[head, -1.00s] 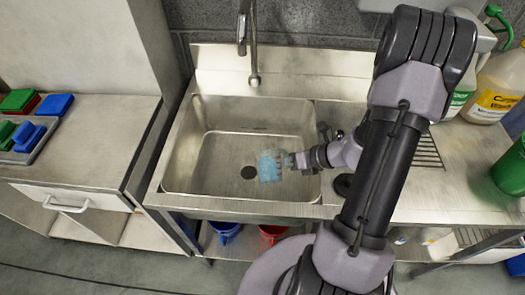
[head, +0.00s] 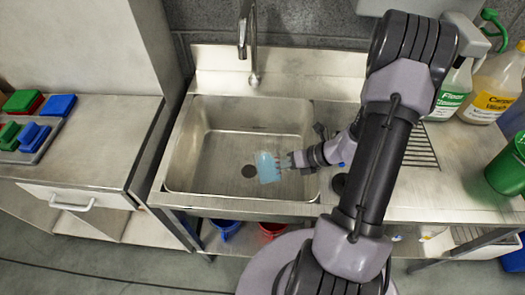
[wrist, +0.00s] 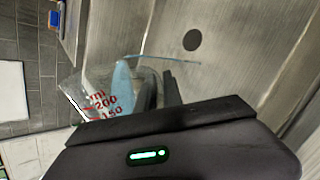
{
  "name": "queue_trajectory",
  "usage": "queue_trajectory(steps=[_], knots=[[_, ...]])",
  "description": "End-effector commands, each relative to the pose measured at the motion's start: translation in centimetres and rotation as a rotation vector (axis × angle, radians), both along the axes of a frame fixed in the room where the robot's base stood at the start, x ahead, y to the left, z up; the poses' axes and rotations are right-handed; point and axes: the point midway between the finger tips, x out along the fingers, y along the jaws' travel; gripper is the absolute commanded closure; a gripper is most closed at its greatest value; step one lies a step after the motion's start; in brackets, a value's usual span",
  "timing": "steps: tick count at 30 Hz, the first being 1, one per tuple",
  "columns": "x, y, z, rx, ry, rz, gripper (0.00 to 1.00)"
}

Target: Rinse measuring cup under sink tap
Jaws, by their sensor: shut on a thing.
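The measuring cup (head: 268,167) is clear with a light blue tint and is over the sink basin, near the drain, in the head view. In the wrist view the cup (wrist: 103,95) shows red markings reading ml, 200 and 150, and it lies tilted in that picture. My gripper (head: 288,162) is shut on the cup's right side; its dark fingers (wrist: 160,90) are partly seen through the clear wall. The sink (head: 215,150) is a steel basin with a dark round drain. The tap (head: 254,50) hangs from the back wall above the basin's rear edge, apart from the cup. No water stream is visible.
A drainboard (head: 420,150) lies right of the basin, with cleaner bottles (head: 492,88) and a green container (head: 508,165). On the left counter is a tray (head: 25,155) with coloured pads. Blue (head: 225,229) and red (head: 270,231) buckets stand under the sink.

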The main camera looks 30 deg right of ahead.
Motion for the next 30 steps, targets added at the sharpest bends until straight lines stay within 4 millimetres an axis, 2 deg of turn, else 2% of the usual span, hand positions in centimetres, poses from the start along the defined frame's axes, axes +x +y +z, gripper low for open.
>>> queue_trajectory(steps=[30], knots=[[-0.37, 0.15, 0.61, 0.042, 0.104, 0.004, 1.00]])
